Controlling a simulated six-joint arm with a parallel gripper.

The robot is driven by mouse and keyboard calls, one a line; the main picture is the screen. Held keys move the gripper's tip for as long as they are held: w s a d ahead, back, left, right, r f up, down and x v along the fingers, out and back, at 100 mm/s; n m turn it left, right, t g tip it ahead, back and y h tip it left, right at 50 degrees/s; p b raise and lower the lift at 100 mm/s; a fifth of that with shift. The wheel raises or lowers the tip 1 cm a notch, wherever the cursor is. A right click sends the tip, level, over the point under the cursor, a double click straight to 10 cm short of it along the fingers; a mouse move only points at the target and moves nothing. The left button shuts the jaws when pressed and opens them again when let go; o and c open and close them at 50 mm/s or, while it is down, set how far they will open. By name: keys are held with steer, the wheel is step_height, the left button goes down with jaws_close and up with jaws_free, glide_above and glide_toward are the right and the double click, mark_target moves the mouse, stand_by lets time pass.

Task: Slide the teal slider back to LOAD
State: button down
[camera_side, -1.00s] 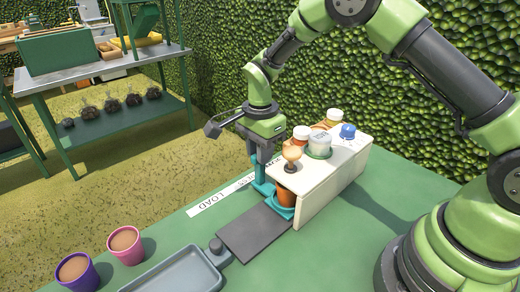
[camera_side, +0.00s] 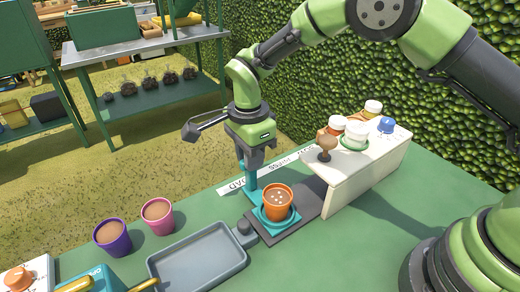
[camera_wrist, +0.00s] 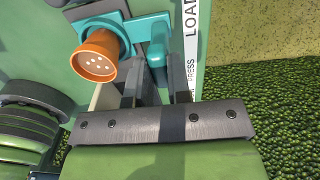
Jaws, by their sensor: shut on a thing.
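The teal slider (camera_side: 267,226) sits on the dark track (camera_side: 308,199) near its left end, beside the LOAD word on the white label strip (camera_side: 229,187). My gripper (camera_side: 251,168) is shut on the slider's upright teal handle (camera_side: 250,184). In the wrist view the gripper (camera_wrist: 141,80) fingers reach the slider (camera_wrist: 117,24), partly hiding the handle (camera_wrist: 157,52). The orange pot (camera_wrist: 96,56) and the LOAD word on the strip (camera_wrist: 191,22) also show there.
The white press housing (camera_side: 362,177) stands right of the slider, with a brown knob (camera_side: 327,144) and several jars on top. A grey tray (camera_side: 198,262) lies just left of the track. Purple (camera_side: 112,237) and pink (camera_side: 158,216) pots stand further left.

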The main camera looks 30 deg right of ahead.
steer(key=shift+a, duration=0.3)
steer(key=c, duration=1.2)
jaws_free()
steer(key=shift+o, duration=0.7)
steer(key=shift+d, duration=0.1)
steer(key=shift+r, duration=0.1)
step_height(320, 180, up, 10)
